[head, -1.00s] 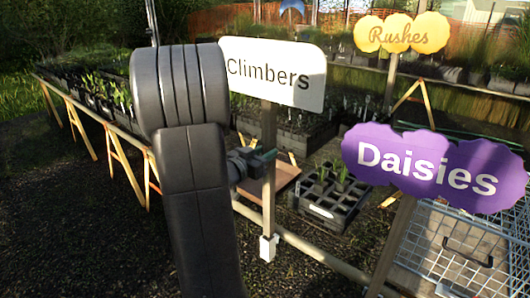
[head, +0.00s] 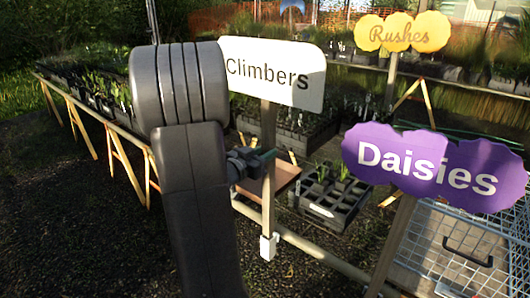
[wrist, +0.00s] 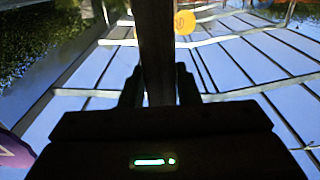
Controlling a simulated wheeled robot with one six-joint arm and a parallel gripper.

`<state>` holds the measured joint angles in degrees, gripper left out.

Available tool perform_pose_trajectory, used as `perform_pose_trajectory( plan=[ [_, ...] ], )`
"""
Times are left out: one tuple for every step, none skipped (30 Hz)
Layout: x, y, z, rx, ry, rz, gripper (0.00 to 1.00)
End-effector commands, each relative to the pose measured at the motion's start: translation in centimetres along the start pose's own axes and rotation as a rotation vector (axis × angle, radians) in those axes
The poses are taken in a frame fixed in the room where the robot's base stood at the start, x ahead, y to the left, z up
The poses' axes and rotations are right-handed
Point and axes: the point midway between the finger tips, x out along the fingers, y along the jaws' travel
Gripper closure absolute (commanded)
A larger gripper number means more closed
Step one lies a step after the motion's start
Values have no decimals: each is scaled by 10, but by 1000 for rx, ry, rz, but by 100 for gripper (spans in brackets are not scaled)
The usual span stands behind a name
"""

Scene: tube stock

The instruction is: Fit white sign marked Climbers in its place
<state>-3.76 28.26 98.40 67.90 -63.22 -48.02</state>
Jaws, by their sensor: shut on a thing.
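The white sign marked Climbers (head: 274,74) stands upright on a wooden post (head: 268,212) in the middle of the head view, its left edge partly behind my arm. My gripper (head: 264,160) is shut on the post, below the board. In the wrist view the dark post (wrist: 157,48) rises between the two fingers of my gripper (wrist: 158,88). The post's lower end meets a white bracket (head: 269,247) on a wooden rail; I cannot tell how deep it sits.
A purple Daisies sign (head: 432,166) stands close on the right, above a wire mesh bench (head: 450,250). A yellow Rushes sign (head: 403,32) is farther back. A black plant tray (head: 330,205) lies behind the rail (head: 325,260). Plant benches (head: 100,118) run along the left.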

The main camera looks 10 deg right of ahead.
Motion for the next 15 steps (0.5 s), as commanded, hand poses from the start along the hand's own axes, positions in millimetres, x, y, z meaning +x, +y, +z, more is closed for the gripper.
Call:
perform_pose_trajectory(
  plan=[
    [0, 0, -1, 1, 2, 0, 98],
    [0, 0, -1, 1, 2, 0, 98],
    [0, 0, -1, 1, 2, 0, 98],
    [0, 0, -1, 1, 2, 0, 98],
    [0, 0, -1, 1, 2, 0, 98],
    [0, 0, 0, 1, 2, 0, 98],
    [0, 0, 0, 1, 2, 0, 98],
    [0, 0, 1, 1, 2, 0, 98],
    [0, 0, 2, 1, 2, 0, 98],
    [0, 0, 3, 1, 2, 0, 98],
    [0, 0, 4, 1, 2, 0, 98],
    [0, 0, 6, 1, 2, 0, 98],
    [0, 0, 7, 0, 2, 0, 98],
    [0, 0, 8, 0, 2, 0, 98],
    [0, 0, 10, 0, 2, 0, 98]
  ],
)
